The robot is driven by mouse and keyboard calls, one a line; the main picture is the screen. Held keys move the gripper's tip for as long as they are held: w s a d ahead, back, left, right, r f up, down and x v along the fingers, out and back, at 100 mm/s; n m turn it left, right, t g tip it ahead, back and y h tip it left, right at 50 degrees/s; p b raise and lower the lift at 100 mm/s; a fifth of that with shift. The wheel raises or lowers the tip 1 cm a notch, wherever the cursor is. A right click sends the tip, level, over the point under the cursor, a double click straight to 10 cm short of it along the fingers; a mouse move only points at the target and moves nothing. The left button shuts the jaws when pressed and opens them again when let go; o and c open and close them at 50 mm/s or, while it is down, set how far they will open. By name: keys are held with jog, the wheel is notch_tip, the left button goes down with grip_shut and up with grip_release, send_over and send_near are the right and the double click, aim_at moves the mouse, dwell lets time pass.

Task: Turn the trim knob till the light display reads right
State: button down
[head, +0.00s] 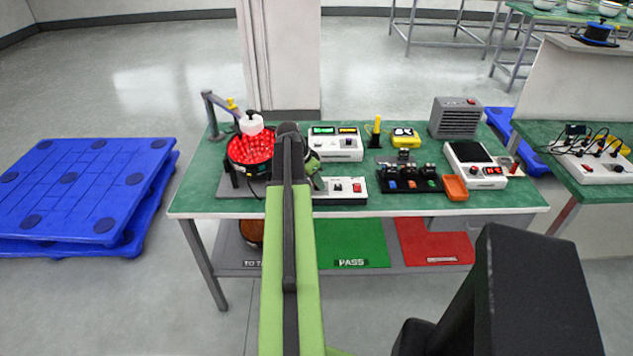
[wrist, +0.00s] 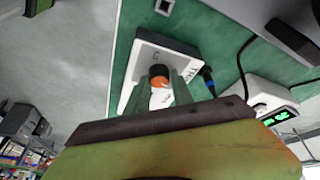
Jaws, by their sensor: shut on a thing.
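The trim knob (wrist: 159,71), black with an orange part, stands on a white box (wrist: 146,54) with partly hidden dark lettering in the wrist view. My gripper (wrist: 160,80) has one finger on each side of the knob and is shut on it. In the head view my gripper (head: 312,163) is low over the bench, and my arm hides the knob. The light display (head: 324,131) glows green on a white instrument behind, beside a second amber window (head: 347,130). Its figures are too small to read. A green display also shows in the wrist view (wrist: 276,118), tilted and unclear.
A bowl of red pieces (head: 250,148) stands left of my arm. A black tray (head: 405,184), an orange dish (head: 455,188) and a white scale-like unit (head: 476,165) stand to the right. Cables run near the knob box.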

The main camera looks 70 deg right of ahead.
jog(key=m, duration=0.2)
jog(key=shift+w+d+m+g+y, duration=0.1)
jog(key=shift+d+m+g+y, duration=0.1)
jog(key=shift+m+g+y, duration=0.2)
jog(key=shift+a+m+y, duration=0.15)
jog(key=shift+m+y, duration=0.25)
jog(key=shift+m, duration=0.8)
jog(key=c, duration=1.1)
grip_release()
jog(key=shift+r, duration=0.1)
